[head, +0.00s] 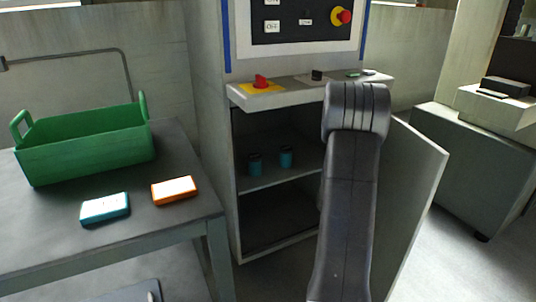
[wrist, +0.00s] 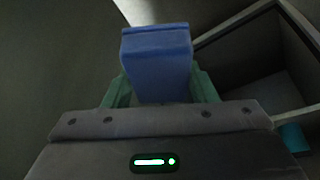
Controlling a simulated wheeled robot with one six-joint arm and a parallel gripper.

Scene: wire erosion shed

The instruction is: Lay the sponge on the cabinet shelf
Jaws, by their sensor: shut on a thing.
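My gripper (wrist: 158,82) shows in the wrist view, its two greenish fingers on either side of a blue block, which looks like the sponge (wrist: 157,60). It is shut on this block. In the head view my arm hides the gripper and the block. The cabinet (head: 234,175) stands open in the middle of the head view, with its shelf (head: 270,181) at mid height inside. My arm covers the shelf's right part. In the wrist view a pale-edged compartment (wrist: 235,22) lies right of the block.
The cabinet door (head: 425,185) is swung open to the right. A ledge (head: 300,93) with a red knob juts out above the opening. At left, a table (head: 60,222) bears a green crate (head: 85,150), a teal-and-white block (head: 105,208) and an orange-and-white block (head: 174,190).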

